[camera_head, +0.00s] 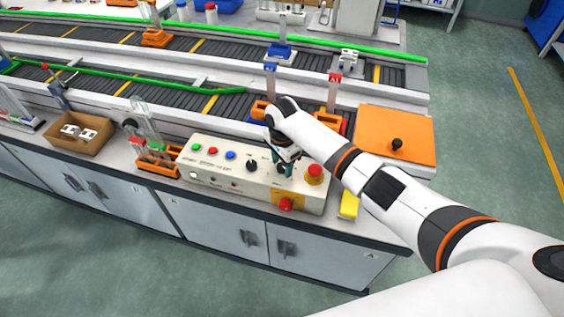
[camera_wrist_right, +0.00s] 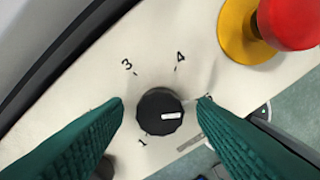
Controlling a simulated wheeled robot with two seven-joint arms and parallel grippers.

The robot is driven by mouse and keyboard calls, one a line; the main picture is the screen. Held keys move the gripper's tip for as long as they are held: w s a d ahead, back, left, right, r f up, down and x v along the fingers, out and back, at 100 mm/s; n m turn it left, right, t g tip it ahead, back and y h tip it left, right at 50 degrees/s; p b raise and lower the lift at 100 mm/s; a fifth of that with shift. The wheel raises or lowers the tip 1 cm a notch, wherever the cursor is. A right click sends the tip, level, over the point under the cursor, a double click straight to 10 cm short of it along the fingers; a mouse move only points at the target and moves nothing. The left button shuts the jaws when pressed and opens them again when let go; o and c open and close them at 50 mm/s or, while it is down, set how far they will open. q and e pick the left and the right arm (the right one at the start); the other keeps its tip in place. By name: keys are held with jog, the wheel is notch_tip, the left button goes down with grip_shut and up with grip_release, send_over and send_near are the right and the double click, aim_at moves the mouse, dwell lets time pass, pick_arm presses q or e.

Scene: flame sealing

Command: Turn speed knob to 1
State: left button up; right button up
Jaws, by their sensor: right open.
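The control panel (camera_head: 228,178) is a cream box on the bench, and my right gripper (camera_head: 284,169) reaches down over its right part. In the right wrist view, the black speed knob (camera_wrist_right: 160,112) sits between the two green ribbed fingers of my right gripper (camera_wrist_right: 161,103). The fingers are open, one on each side, with a visible gap at least on the left. The knob's white mark points right. The printed 1 is below left of the knob, the 3 above left and the 4 above right. The gripper mostly hides this knob in the head view. My left gripper is not in view.
A red emergency button (camera_head: 314,171) stands just right of the gripper; it also shows in the right wrist view (camera_wrist_right: 290,20). Another black knob (camera_head: 251,165) and several coloured buttons are to the left. An orange board (camera_head: 395,130) lies at right. A conveyor (camera_head: 180,95) runs behind.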

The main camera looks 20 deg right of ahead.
jog(key=c, duration=1)
jog(key=shift+o, duration=0.2)
jog(key=shift+r+n, duration=0.1)
jog(key=shift+n, duration=0.2)
